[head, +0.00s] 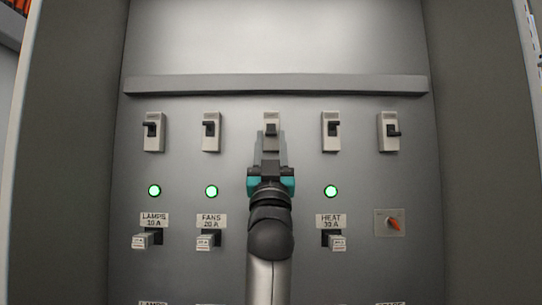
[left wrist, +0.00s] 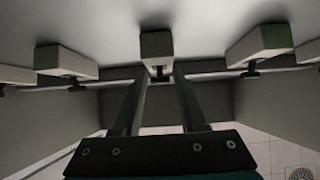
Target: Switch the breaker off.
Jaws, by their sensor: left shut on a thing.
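The middle breaker (head: 271,118) is a pale grey housing with a dark toggle, in a row of several on the grey panel. My left gripper (head: 271,138) reaches up to it from below and covers its lower part. In the left wrist view the middle breaker (left wrist: 156,43) is at top centre, and its dark toggle (left wrist: 159,73) lies between the fingertips of my left gripper (left wrist: 160,80). The gripper is shut on this toggle. Any lamp or label below this breaker is hidden behind my arm. My right gripper is not in view.
Neighbouring breakers (head: 210,131) and (head: 331,131) stand close on each side. Green lamps (head: 154,191) glow below other breakers. A ledge (head: 275,84) runs above.

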